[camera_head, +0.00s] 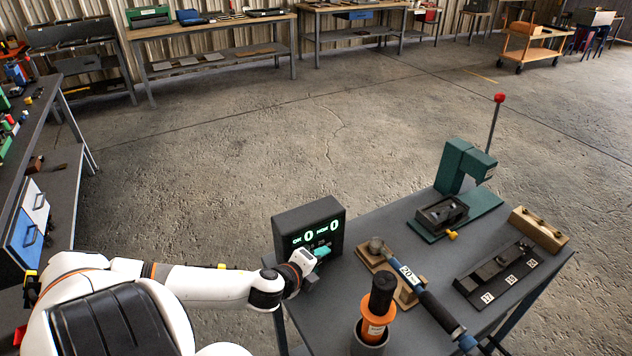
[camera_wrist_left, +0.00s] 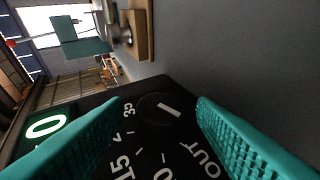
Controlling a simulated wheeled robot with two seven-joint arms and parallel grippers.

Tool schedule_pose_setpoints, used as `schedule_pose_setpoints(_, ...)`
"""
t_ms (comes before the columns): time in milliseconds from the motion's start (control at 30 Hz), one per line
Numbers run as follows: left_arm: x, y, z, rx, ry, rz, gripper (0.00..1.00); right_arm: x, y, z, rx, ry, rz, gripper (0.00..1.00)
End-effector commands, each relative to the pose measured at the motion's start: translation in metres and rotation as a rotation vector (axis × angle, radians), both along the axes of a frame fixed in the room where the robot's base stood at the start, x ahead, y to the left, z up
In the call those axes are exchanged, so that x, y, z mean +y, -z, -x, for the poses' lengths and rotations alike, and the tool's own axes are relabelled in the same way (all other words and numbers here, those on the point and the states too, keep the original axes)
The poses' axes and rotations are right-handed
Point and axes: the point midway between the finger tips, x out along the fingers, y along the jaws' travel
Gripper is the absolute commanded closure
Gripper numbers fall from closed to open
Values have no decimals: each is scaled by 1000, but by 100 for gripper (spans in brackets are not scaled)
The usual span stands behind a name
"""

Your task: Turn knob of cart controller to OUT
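The cart controller (camera_head: 290,226) is a dark box at the left rear corner of the grey cart, with a lit green display showing two zeros. My left gripper (camera_head: 320,254) is in front of its face and hides the knob in the head view. In the left wrist view, the dark round knob (camera_wrist_left: 154,106) carries a short white mark, slanted toward the lower right. Printed labels, including 15 and OUT (camera_wrist_left: 202,160), lie around it. The teal fingers of my left gripper (camera_wrist_left: 159,104) are apart, one on each side of the knob; contact cannot be told. My right gripper is out of view.
The cart top (camera_head: 378,222) also holds a green press (camera_head: 458,168), a torque wrench (camera_head: 428,303), an orange-and-black tool (camera_head: 378,312) in a cup, a dark numbered block (camera_head: 495,272) and a wooden block (camera_head: 538,230). Open floor lies behind.

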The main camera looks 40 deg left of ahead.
Motion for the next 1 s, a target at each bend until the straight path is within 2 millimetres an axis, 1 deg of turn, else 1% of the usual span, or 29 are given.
schedule_pose_setpoints(233,0,0,0,-1,0,-1,49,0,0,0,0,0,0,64)
schedule_pose_setpoints(367,0,-2,4,0,0,-2,49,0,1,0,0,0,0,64)
schedule_pose_setpoints(467,-1,-6,13,2,0,-3,49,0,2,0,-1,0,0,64)
schedule_pose_setpoints(700,-8,-23,45,5,3,-1,49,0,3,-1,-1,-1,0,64)
schedule_pose_setpoints(1000,-13,-43,81,4,-1,0,49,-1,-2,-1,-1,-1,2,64)
